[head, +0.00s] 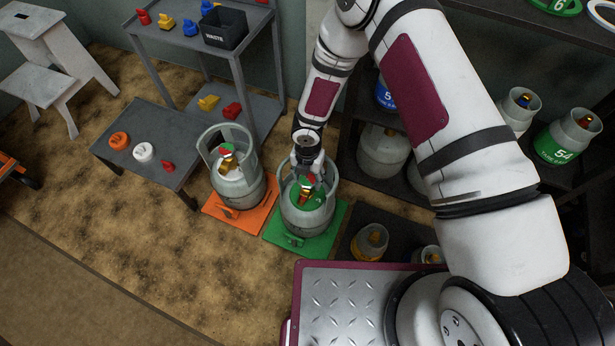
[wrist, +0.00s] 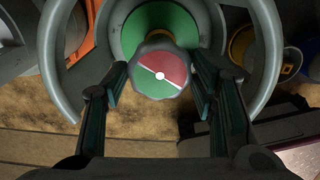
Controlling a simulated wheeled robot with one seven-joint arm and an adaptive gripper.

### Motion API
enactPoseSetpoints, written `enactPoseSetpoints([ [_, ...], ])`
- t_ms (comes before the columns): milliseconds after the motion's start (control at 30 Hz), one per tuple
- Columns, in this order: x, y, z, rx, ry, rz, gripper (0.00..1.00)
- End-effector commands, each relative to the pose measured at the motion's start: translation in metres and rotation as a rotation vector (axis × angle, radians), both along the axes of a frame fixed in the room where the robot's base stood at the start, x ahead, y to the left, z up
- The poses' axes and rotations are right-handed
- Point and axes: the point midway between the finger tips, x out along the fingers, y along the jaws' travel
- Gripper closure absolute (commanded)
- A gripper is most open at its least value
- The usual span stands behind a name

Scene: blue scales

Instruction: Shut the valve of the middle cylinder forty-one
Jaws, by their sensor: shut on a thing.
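A grey gas cylinder (head: 306,222) with a green top stands upright on a green scale (head: 322,240). No number on it is readable. Its valve handwheel (wrist: 161,72) has a face half red and half green with a white dot at the centre. My gripper (head: 307,170) reaches down inside the cylinder's collar (wrist: 262,30) from above. In the head view the gripper partly hides the handwheel.
Another cylinder (head: 238,190) stands close by on the left, on an orange scale (head: 258,218). A low grey table (head: 150,125) holds orange, white and red pieces. Shelves at the right hold more cylinders, one marked 54 (head: 565,155). The sandy floor in front is clear.

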Motion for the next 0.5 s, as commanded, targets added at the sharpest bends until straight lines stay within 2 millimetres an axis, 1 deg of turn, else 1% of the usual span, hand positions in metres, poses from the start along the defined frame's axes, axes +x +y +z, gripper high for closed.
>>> enactPoseSetpoints([
  [500,0.0002,0.0002,-0.0007,0.001,-0.001,-0.492,0.76],
])
